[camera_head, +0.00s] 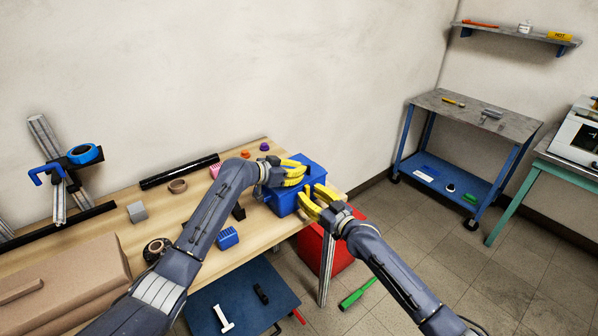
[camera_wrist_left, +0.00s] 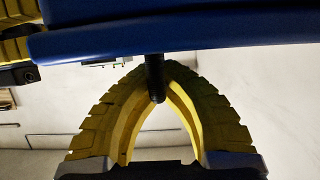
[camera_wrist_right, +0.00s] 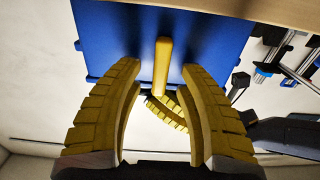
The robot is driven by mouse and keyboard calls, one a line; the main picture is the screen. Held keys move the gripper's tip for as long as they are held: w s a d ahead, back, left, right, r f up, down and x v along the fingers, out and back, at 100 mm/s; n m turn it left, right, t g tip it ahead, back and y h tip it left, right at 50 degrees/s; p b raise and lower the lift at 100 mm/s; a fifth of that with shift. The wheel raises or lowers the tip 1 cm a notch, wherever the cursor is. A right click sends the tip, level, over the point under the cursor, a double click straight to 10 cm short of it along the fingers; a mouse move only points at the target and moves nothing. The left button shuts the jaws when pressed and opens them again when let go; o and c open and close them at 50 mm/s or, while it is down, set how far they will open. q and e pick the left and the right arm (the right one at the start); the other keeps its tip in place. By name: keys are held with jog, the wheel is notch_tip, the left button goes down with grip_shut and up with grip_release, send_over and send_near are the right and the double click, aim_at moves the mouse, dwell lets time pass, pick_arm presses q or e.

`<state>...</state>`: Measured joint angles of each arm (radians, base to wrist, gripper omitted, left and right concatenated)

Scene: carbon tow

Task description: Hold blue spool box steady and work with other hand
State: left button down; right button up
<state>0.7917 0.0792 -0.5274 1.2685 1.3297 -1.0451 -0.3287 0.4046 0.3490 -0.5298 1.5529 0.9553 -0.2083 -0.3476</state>
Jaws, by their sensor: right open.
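The blue spool box (camera_head: 281,203) sits at the right end of the wooden table. My left gripper (camera_head: 303,172) is at the box's top, and its yellow fingers cover part of it. In the left wrist view the fingers close together around a short black peg (camera_wrist_left: 155,80) beneath the blue box (camera_wrist_left: 200,42). My right gripper (camera_head: 311,193) is at the box's right side with its fingers spread. In the right wrist view a yellow bar (camera_wrist_right: 162,66) on the blue box (camera_wrist_right: 110,35) lies between the open fingers, apart from both. The box's inside is hidden.
A blue block (camera_head: 228,237), a tape roll (camera_head: 157,249) and a grey cube (camera_head: 137,212) lie on the table (camera_head: 200,260). A black tube (camera_head: 180,171) lies along the back. A red bin (camera_head: 340,250) stands below the table's right end. The floor to the right is mostly clear.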

jog(key=v, duration=0.6)
dwell(0.3)
jog(key=shift+s, duration=0.1)
dwell(1.2)
jog(key=shift+d, duration=0.15)
